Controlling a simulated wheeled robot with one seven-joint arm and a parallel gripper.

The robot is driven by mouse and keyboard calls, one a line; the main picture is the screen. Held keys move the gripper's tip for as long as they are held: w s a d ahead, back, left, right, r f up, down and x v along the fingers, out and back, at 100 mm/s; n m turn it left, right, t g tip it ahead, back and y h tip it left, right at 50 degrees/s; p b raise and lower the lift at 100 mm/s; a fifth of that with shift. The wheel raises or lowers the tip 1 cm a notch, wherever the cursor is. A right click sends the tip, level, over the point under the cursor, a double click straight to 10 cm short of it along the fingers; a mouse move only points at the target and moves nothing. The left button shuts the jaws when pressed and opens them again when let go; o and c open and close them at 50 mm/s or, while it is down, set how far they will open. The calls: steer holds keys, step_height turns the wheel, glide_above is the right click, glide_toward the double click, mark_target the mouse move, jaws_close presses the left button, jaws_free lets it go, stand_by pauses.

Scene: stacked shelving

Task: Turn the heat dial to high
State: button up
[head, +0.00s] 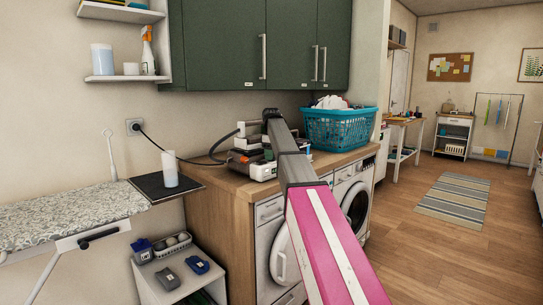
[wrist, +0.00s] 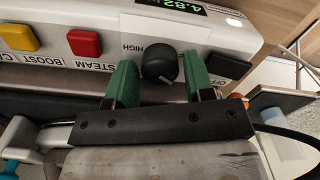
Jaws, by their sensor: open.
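The heat dial (wrist: 159,66) is a round black knob on the sloped white panel of the appliance (wrist: 180,28). The word HIGH is printed to its left. A faint pale mark shows at its lower right edge; I cannot read its setting clearly. My gripper (wrist: 161,72) is open, with one green finger on each side of the dial and a visible gap on both sides. In the head view the appliance (head: 262,169) stands on the wooden counter, partly hidden by my arm, and the dial cannot be made out.
Red (wrist: 85,43) and yellow (wrist: 18,37) buttons sit left of the dial, a black button (wrist: 227,64) right of it. A green digital display (wrist: 186,6) is above. A teal laundry basket (head: 345,127) stands right on the counter (head: 341,159). A black cable (head: 188,158) runs to the wall socket.

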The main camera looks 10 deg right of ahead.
steer(key=c, duration=0.6)
steer(key=shift+c, duration=0.2)
steer(key=shift+m, duration=0.3)
steer(key=m, duration=0.3)
steer(key=shift+m, duration=2.8)
steer(key=o, duration=0.6)
